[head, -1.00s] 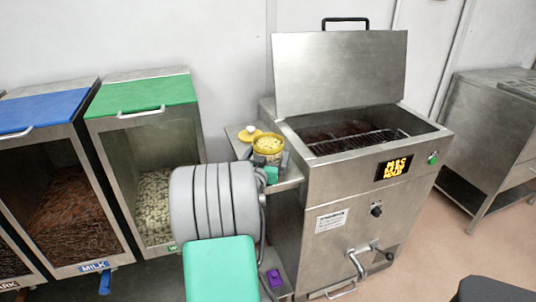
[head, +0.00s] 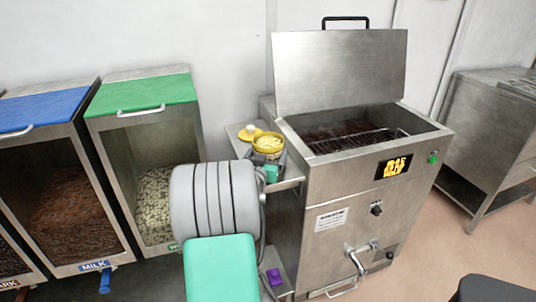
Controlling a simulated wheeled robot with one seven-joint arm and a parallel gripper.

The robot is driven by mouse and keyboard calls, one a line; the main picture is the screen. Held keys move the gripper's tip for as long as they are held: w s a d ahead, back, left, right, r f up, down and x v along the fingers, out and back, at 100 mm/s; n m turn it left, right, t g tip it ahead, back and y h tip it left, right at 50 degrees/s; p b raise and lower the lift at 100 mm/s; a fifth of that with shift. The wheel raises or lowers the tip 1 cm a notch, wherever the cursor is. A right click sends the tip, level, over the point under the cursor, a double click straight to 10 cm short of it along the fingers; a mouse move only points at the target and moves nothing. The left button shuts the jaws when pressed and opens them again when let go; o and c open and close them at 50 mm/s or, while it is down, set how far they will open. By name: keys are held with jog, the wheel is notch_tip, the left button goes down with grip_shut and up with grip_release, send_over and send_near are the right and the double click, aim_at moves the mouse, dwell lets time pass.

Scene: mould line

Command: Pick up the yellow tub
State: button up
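The yellow tub (head: 268,141) stands on a small metal side shelf left of the steel melting machine. It is open at the top, with pale contents showing. A yellow lid with a pale knob (head: 250,132) lies on the shelf behind and to its left. My gripper (head: 270,158) is at the tub, low on its near side, with dark finger parts beside the tub wall. My grey and green arm hides part of the gripper and the shelf. I cannot tell whether the fingers press on the tub.
The melting machine (head: 338,215) stands close on the right, its lid (head: 340,72) raised and dark chocolate under a grate inside. Bins with a green lid (head: 142,94) and a blue lid (head: 38,110) stand left. A purple object (head: 274,277) sits low by the machine.

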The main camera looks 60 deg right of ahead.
jog(key=c, duration=0.3)
jog(key=shift+r, duration=0.1)
